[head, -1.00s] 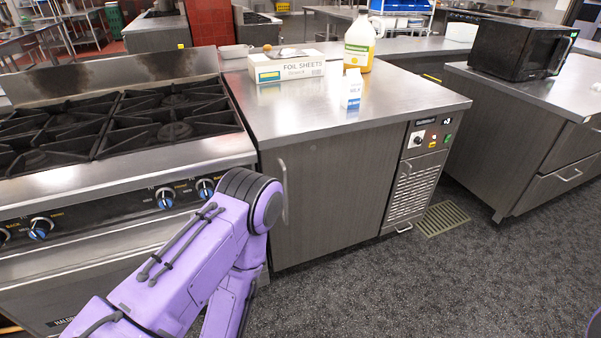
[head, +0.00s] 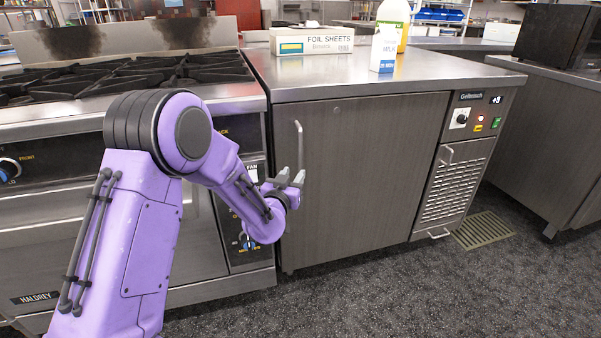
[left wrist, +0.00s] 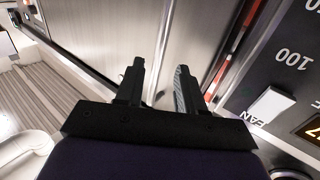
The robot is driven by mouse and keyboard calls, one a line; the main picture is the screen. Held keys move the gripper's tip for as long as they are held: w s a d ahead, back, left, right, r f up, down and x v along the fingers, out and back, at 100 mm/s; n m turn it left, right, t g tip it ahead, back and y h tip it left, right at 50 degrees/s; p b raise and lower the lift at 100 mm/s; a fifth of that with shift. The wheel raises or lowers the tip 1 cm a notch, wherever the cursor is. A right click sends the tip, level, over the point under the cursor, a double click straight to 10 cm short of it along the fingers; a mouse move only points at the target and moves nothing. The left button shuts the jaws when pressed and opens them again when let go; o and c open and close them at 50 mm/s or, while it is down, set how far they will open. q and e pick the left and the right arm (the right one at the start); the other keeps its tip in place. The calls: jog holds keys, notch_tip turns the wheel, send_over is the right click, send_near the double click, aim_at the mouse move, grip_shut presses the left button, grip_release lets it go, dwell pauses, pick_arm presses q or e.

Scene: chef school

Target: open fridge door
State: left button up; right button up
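The undercounter fridge stands under the steel counter right of the stove. Its dark, wood-grained door (head: 365,180) is shut. A vertical metal handle (head: 299,146) is on the door's left side. My left gripper (head: 291,178) is in front of the door's left edge, around the lower end of the handle in the picture; I cannot tell whether it touches. My right gripper is out of view.
The stove (head: 120,75) with its knob panel is close on the left, beside my left arm. The floor (head: 400,285) before the door is clear.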

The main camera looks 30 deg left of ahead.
aim_at(300, 165)
pick_arm(q)
jog(key=b+x, duration=0.1)
jog(key=x, duration=0.6)
jog(key=shift+w+f, duration=0.15)
jog(key=shift+w, duration=0.1)
jog(key=shift+s, duration=0.1)
grip_shut()
